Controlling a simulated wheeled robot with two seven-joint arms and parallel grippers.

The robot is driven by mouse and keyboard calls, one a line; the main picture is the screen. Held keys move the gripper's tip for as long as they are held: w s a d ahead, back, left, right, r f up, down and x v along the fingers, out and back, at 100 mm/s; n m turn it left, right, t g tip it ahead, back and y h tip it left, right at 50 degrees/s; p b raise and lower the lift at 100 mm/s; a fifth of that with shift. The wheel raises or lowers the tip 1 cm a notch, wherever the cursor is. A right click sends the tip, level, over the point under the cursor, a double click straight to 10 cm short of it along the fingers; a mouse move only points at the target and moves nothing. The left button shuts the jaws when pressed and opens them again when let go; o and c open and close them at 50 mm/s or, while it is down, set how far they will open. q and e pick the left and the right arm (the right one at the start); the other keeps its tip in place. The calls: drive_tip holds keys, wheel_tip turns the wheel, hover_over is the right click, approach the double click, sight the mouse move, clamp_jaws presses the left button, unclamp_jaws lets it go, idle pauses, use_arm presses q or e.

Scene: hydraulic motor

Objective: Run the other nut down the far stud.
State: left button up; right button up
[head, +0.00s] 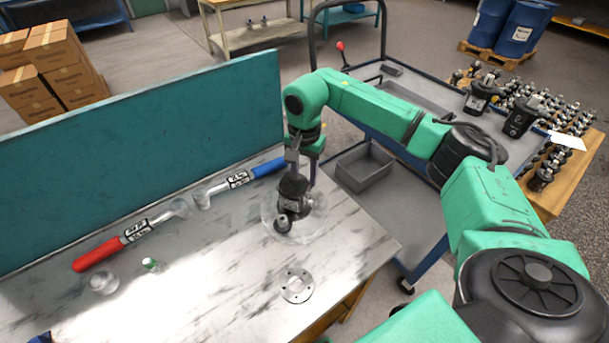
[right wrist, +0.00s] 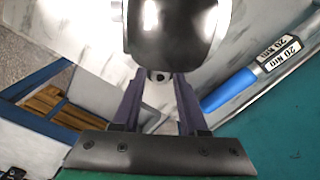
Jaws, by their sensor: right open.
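The dark hydraulic motor (head: 291,209) stands on the marble-topped bench within a clear round base (head: 268,222). My right gripper (head: 303,172) reaches down at the motor's far side. In the right wrist view, its two purple fingers (right wrist: 158,78) are apart, with the motor's glossy black body (right wrist: 170,38) just beyond the tips. A small dark round end (right wrist: 158,75) shows between the fingertips; I cannot tell if it is the nut or the stud. The far stud is hidden in the head view. My left gripper is not in view.
A blue-handled wrench (head: 268,167) and a red-handled wrench (head: 100,254) lie along the teal back panel (head: 150,150). A round metal flange (head: 297,285), a clear dish (head: 104,283) and a small green-and-white piece (head: 150,265) lie on the bench. A grey bin (head: 365,170) is on the cart.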

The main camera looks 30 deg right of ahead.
drive_tip(key=n, duration=0.5)
clamp_jaws()
drive_tip(key=m, duration=0.5)
drive_tip(key=shift+m, duration=0.4)
